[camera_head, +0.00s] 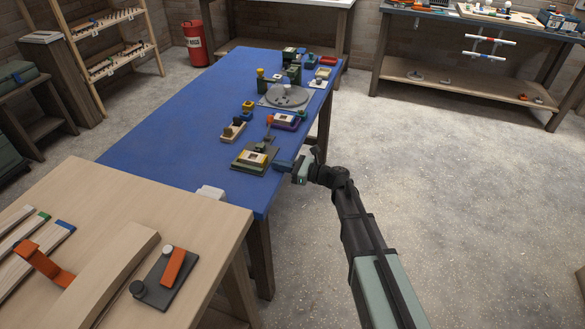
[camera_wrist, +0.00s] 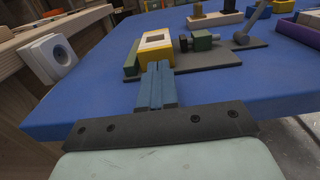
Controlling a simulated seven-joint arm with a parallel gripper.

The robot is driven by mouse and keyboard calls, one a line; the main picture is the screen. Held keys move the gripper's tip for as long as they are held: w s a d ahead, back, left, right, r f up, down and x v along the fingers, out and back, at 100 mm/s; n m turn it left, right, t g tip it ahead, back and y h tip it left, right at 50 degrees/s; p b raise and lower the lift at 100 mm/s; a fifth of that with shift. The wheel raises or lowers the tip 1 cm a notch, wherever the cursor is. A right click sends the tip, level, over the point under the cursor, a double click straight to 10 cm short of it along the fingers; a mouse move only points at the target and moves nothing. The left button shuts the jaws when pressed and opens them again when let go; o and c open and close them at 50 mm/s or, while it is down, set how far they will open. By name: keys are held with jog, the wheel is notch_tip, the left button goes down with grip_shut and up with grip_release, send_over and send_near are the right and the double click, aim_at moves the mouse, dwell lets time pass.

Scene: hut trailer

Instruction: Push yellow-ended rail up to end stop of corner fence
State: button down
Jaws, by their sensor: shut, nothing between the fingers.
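No yellow-ended rail stands out clearly. On the near wooden table lie pale rails, one with a blue end (camera_head: 35,253) and one with a green end (camera_head: 25,232); a third rail (camera_head: 16,217) is cut off by the left frame edge. I cannot make out a corner fence or its end stop with certainty. My gripper (camera_head: 281,165) is at the right edge of the blue table, far from those rails. Its fingers (camera_wrist: 158,68) are shut and empty, pointing at a yellow-framed block (camera_wrist: 157,38) on a dark plate. I cannot tell whether they touch it.
The yellow-framed block and dark plate (camera_head: 240,164) sit on the blue table (camera_head: 160,135), among several small fixtures along its right side. The blue table's left half is clear. An orange bracket (camera_head: 42,262) and a dark plate with an orange lever (camera_head: 172,268) are on the near wooden table.

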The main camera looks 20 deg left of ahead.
aim_at(266, 160)
jog(key=shift+a, duration=1.05)
jog(key=shift+a+r, duration=0.1)
jog(key=shift+a, duration=1.05)
jog(key=shift+w, duration=0.1)
jog(key=shift+w+d, duration=0.1)
jog(key=shift+d, duration=0.3)
jog(key=d, duration=1.4)
jog(key=shift+s+d, duration=0.2)
jog(key=shift+d, duration=0.1)
